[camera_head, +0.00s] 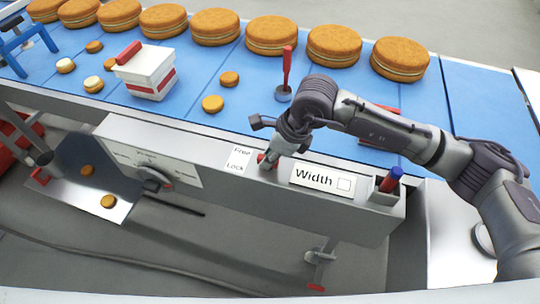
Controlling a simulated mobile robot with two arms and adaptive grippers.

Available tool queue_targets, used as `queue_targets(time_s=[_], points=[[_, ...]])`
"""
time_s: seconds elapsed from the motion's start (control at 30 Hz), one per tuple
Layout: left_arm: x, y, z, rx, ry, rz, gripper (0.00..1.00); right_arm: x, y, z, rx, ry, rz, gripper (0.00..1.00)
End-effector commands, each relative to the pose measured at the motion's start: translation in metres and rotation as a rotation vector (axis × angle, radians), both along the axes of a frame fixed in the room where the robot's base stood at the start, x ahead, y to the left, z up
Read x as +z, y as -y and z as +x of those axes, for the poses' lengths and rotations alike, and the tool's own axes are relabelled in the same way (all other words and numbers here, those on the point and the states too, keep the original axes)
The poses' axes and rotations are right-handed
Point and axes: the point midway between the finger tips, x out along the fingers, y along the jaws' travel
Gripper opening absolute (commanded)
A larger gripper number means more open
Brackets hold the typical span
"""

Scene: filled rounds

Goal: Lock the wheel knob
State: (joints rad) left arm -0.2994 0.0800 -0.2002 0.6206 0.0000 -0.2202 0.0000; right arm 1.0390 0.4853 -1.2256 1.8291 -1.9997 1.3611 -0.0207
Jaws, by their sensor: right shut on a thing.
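My right gripper (270,160) reaches in from the right over the conveyor's front rail and points down. It is shut on a small red knob (261,157), which is mostly hidden by the fingers. The knob sits between a white "Free / Lock" label (239,158) on its left and a "Width" label (321,180) on its right. I cannot tell which way the knob is turned. A round dial (153,178) with a scale is on the grey front panel further left. My left gripper is not in view.
Several large filled rounds (272,35) line the back of the blue conveyor (195,85). A white and red box (148,72) and small rounds lie on it. A holder with a blue and red marker (391,179) is right of the label. A tray (80,190) is lower left.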

Motion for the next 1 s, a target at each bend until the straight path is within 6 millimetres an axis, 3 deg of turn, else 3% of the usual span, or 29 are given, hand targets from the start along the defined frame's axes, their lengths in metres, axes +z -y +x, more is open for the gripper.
queue_targets(time_s=[0.23,0.27,0.4,0.77,1.0], points=[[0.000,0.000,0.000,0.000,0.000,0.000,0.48,0.001,0.000,0.001,-0.004,0.001,0.002,0.00],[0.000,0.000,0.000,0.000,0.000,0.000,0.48,0.001,0.000,0.001,-0.004,0.001,0.002,0.26],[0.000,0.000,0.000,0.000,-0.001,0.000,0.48,0.001,0.000,0.001,-0.002,0.001,0.002,0.46],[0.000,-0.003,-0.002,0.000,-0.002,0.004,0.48,0.005,0.002,0.000,0.000,0.002,0.002,0.46],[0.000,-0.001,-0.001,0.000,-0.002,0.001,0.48,0.044,0.017,-0.004,-0.002,0.004,0.001,0.46]])
